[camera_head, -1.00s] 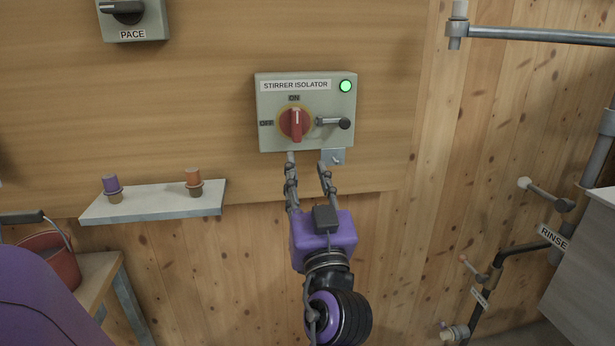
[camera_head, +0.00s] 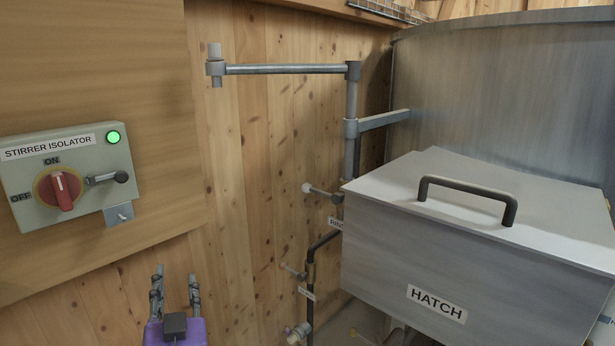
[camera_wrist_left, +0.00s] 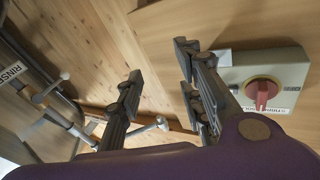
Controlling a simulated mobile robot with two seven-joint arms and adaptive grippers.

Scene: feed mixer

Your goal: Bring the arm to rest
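My left gripper (camera_head: 175,290) shows at the bottom left of the head view, its two dark fingers pointing up and spread apart with nothing between them. It is below and to the right of the stirrer isolator box (camera_head: 75,172), apart from it. The box has a red knob (camera_head: 62,190) pointing to ON, a lit green lamp (camera_head: 113,136) and a small lever. In the left wrist view the open fingers (camera_wrist_left: 160,90) are seen against the wood wall, with the isolator box (camera_wrist_left: 285,70) at the right. My right gripper is in neither view.
A metal box labelled HATCH (camera_head: 470,255) with a black handle (camera_head: 468,190) stands at the right, before a large steel tank (camera_head: 500,80). Pipes (camera_head: 350,110) with valves run down the wood wall. The wall between the isolator and the pipes is bare.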

